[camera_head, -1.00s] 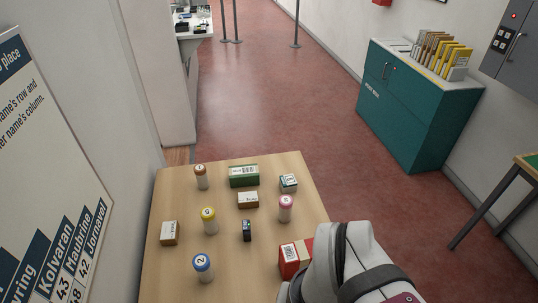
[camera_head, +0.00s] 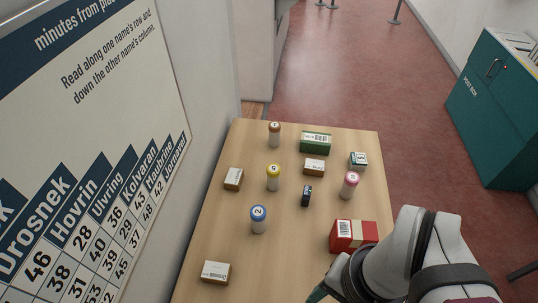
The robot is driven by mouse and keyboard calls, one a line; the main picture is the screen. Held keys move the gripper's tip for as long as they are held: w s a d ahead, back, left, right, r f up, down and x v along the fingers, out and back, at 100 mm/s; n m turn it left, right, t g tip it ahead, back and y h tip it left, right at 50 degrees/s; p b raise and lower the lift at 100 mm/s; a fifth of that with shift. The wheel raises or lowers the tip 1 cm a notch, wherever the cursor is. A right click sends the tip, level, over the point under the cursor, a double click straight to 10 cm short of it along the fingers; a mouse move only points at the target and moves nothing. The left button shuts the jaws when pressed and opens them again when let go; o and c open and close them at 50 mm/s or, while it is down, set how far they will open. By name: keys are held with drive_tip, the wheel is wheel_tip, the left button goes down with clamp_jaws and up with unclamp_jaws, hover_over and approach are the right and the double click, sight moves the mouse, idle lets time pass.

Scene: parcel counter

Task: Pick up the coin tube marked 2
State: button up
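The coin tube marked 2 (camera_head: 259,220) has a blue cap and a pale body. It stands upright on the wooden table (camera_head: 215,245), left of the middle in the head view. Other coin tubes stand behind it: a yellow-capped one (camera_head: 273,178), a brown-capped one (camera_head: 274,134) and a pink-capped one (camera_head: 349,186). My arm comes in from the lower right, to the right of the blue-capped tube and apart from it.
A red box (camera_head: 353,236) stands close to my arm. A small dark box (camera_head: 306,196) stands right of the blue-capped tube. A brown-white box (camera_head: 215,272) lies in front, another (camera_head: 233,179) behind left. A green box (camera_head: 315,143) stands at the back. A wall chart (camera_head: 85,130) borders the left.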

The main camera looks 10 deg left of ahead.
drive_tip(key=shift+o, duration=0.2)
drive_tip(key=o, duration=0.5)
